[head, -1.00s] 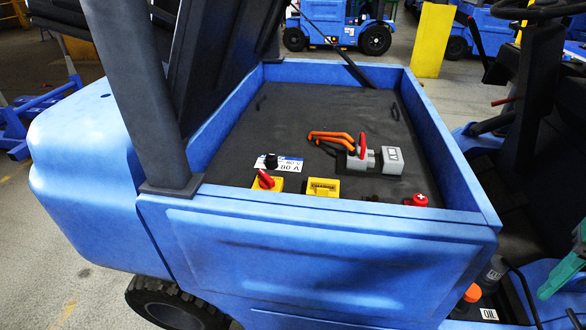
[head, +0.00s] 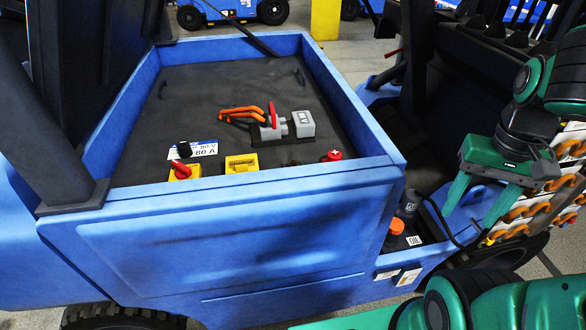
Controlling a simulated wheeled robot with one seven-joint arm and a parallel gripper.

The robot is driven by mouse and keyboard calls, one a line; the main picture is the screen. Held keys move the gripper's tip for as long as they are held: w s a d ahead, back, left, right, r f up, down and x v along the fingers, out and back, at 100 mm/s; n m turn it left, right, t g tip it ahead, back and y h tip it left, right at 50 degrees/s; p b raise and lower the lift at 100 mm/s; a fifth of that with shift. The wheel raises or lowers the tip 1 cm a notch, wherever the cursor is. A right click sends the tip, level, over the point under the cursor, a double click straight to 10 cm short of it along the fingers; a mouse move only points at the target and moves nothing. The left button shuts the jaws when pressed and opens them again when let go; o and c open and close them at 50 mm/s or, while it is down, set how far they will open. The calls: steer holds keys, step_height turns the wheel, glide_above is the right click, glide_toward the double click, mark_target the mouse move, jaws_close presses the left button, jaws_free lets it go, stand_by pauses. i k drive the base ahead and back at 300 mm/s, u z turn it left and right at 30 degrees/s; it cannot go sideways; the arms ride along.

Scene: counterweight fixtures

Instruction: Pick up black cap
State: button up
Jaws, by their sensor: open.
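A small black cap (head: 184,149) sits at the edge of the white and blue label (head: 202,149) on the dark battery top, just behind a red and yellow switch (head: 181,171). A dark cylindrical cap (head: 408,203) also shows in the recess at the truck's right side, behind an orange cap (head: 396,226). I cannot tell which of the two dark ones is meant. My gripper (head: 478,206) is open and empty, with its green fingers pointing down. It is to the right of the recess and far right of the battery top.
The blue compartment wall (head: 225,203) surrounds the battery top. A yellow block (head: 241,163), a red button (head: 332,155) and a grey connector with orange cables (head: 272,131) stand on it. A dark raised cover (head: 85,60) rises at left. A rack with orange clips (head: 540,200) is behind my gripper.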

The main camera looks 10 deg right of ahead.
mark_target(184, 149)
steer(key=u, duration=0.15)
steer(key=k, duration=0.4)
steer(key=u, duration=0.6)
steer(key=k, duration=0.9)
steer(key=u, duration=0.55)
steer(key=i, duration=1.2)
steer(key=z, duration=0.65)
steer(key=i, duration=0.65)
steer(key=z, duration=0.05)
